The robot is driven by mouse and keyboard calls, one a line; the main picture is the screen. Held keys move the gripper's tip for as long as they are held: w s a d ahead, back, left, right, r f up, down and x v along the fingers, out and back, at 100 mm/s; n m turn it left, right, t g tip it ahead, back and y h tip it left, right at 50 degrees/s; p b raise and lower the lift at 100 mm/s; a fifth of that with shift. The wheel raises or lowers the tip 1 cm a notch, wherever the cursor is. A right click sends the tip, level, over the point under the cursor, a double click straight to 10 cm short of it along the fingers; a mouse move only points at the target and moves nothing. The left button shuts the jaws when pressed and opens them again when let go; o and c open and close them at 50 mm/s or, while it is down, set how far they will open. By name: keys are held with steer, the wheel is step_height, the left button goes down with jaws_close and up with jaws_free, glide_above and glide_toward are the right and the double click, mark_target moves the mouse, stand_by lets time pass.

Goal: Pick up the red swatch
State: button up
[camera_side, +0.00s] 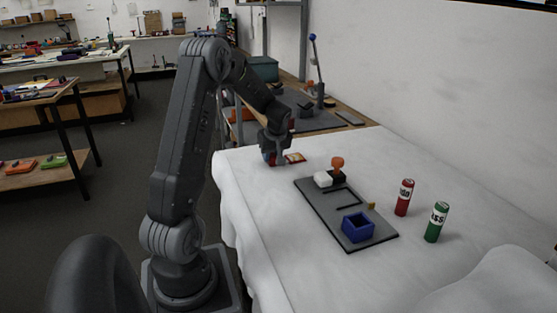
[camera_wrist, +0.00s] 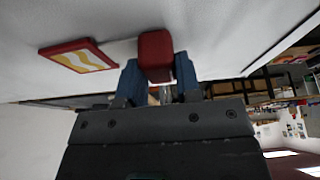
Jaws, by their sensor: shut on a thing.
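My gripper (camera_wrist: 160,82) is shut on a small red block (camera_wrist: 156,52), held between its two blue fingers in the wrist view. A flat red piece with a yellow and white wavy face (camera_wrist: 78,56) lies beside it to the left. A pale strip shows between the two, and I cannot tell whether they are joined as one red swatch. In the side view my gripper (camera_side: 271,154) is low at the far left part of the white-covered table, and the patterned piece (camera_side: 295,157) lies just right of it. The fingers partly hide the red block there.
A dark board (camera_side: 315,199) holds a white block (camera_side: 323,179), an orange-knobbed black stamp (camera_side: 338,170) and a blue open box (camera_side: 357,228). A red cylinder (camera_side: 404,198) and a green cylinder (camera_side: 436,222) stand to its right. The table (camera_side: 285,235) left of the board is clear.

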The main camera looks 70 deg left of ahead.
steer(key=shift+c, duration=0.6)
